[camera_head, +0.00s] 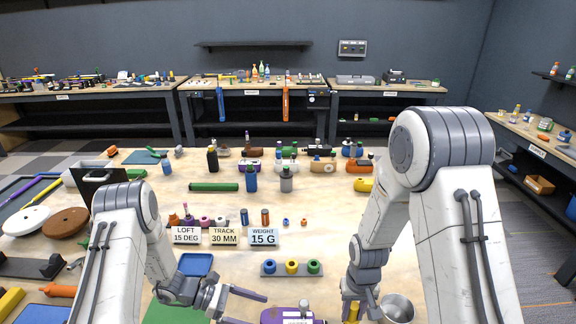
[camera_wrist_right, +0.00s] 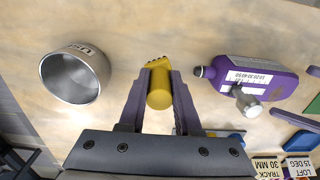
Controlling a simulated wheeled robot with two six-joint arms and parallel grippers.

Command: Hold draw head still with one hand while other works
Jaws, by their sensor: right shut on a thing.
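A metal cup marked USED (camera_wrist_right: 76,76) stands close to my right gripper. A rack with blue, yellow and green rings (camera_head: 291,268) lies beyond the purple head. LOFT, TRACK and WEIGHT cards (camera_head: 224,237) stand mid-bench. Several bottles and heads line the back.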

